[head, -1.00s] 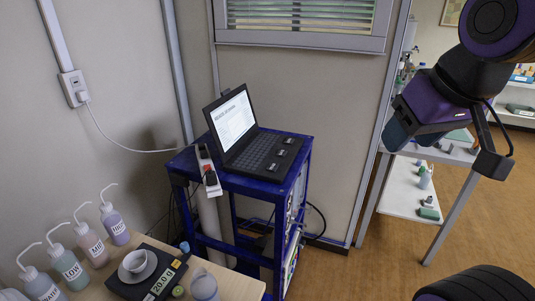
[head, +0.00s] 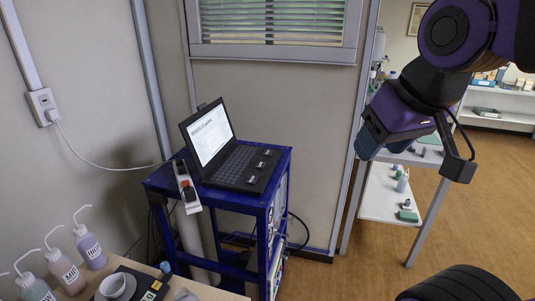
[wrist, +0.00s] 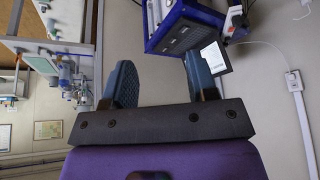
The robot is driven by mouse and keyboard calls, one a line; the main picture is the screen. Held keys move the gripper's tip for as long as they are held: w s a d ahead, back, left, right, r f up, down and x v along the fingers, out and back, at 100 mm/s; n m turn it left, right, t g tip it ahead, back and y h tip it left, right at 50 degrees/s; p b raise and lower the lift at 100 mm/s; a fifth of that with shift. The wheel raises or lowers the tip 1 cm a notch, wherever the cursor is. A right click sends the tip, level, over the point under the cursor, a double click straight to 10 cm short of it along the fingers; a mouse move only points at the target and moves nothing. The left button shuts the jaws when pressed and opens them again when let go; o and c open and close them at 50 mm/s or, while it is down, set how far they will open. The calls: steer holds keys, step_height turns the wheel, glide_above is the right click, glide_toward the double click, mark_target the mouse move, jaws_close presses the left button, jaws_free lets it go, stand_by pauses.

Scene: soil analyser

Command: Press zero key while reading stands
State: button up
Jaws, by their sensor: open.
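A black balance (head: 129,271) with a white bowl (head: 112,286) on it stands on the wooden bench, cut off by the bottom edge of the head view. Part of its pale display (head: 150,293) shows, but I cannot read it there. I cannot make out a zero key. An open dark laptop-like unit (head: 240,165) with a lit screen and several raised keys stands on the blue cart. My gripper (head: 372,138) hangs to the right of the cart, away from it. In the wrist view my gripper (wrist: 160,78) is open and empty, its two blue fingers apart.
The blue cart (head: 236,200) stands against the wall, with a power strip (head: 187,187) with a red switch on it. Labelled wash bottles (head: 90,249) stand at the lower left. A white shelf table (head: 385,195) stands at the right. Open floor (head: 340,275) lies in front.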

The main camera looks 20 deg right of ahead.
steer(key=shift+c, duration=0.5)
jaws_close()
stand_by(1.3)
